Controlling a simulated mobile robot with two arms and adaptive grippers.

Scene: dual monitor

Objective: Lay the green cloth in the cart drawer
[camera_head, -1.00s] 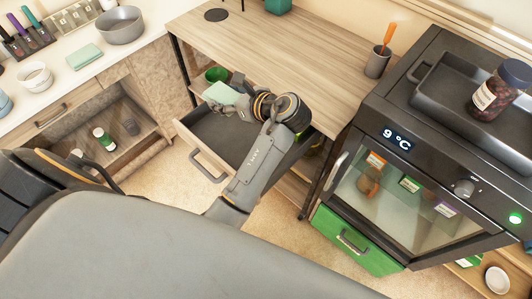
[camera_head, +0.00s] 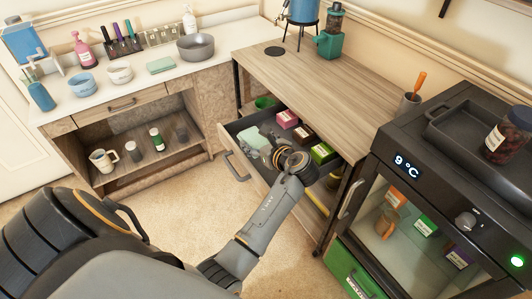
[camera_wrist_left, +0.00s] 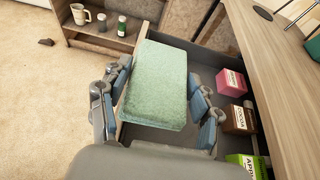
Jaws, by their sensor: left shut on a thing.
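My left gripper (camera_head: 268,148) is shut on the green cloth (camera_head: 253,137), over the left part of the open cart drawer (camera_head: 231,148). In the left wrist view the folded, pale green cloth (camera_wrist_left: 158,85) lies flat between the two fingers, over the dark drawer floor (camera_wrist_left: 212,62). I cannot tell whether the cloth touches the drawer floor. My wrist hides part of the drawer. The right gripper is not in view.
A pink box (camera_head: 287,119), a brown box (camera_head: 304,134) and a green box (camera_head: 322,153) stand along the drawer's right side. The wooden cart top (camera_head: 320,85) is above. Another green folded cloth (camera_head: 160,65) lies on the counter. An oven-like appliance (camera_head: 430,200) stands at right.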

